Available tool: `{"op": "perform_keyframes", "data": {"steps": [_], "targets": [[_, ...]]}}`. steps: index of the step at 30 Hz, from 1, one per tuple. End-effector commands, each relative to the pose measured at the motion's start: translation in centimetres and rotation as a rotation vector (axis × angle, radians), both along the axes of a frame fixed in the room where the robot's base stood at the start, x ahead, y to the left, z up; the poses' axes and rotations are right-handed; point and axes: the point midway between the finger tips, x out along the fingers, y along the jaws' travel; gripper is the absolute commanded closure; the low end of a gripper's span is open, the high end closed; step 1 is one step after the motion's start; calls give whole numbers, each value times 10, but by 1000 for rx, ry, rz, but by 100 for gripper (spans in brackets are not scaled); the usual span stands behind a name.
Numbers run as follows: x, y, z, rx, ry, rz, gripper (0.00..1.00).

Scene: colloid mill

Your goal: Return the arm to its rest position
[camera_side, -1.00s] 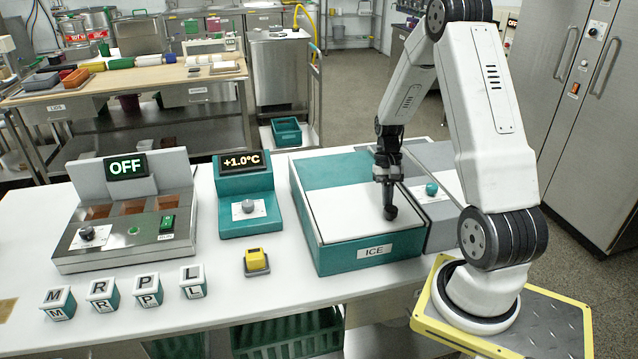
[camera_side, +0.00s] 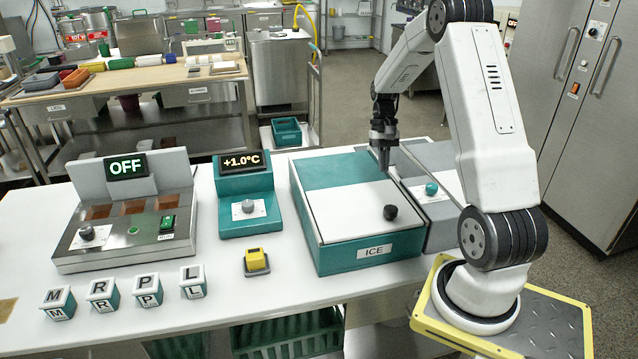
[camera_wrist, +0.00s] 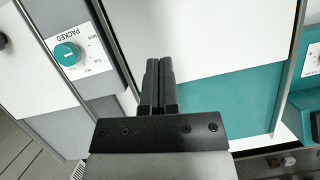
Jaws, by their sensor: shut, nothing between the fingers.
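My gripper (camera_side: 384,168) is shut and empty. It hangs above the back right part of the teal ice box (camera_side: 340,170), apart from the lid's black knob (camera_side: 390,212). The box's white sliding lid (camera_side: 350,212) covers its front part, and a teal panel shows behind it. In the wrist view my gripper (camera_wrist: 158,62) points over the teal panel (camera_wrist: 235,100) and the white lid (camera_wrist: 200,35), its two fingers together.
A grey unit with a teal dial (camera_side: 431,189) stands right of the ice box. A teal +1.0°C display unit (camera_side: 246,195), an OFF control panel (camera_side: 127,215), a yellow button (camera_side: 256,260) and several lettered cubes (camera_side: 147,290) are to the left. Air above the table is clear.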

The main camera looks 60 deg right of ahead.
Motion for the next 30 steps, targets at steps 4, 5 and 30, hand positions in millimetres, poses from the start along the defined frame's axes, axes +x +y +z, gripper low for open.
{"op": "perform_keyframes", "data": {"steps": [4, 5, 30], "targets": [[4, -6, 19, -2, -1, 0, 100], [5, -7, 21, -2, -2, 0, 100], [42, 72, 29, -97, -97, 222, 100]]}}
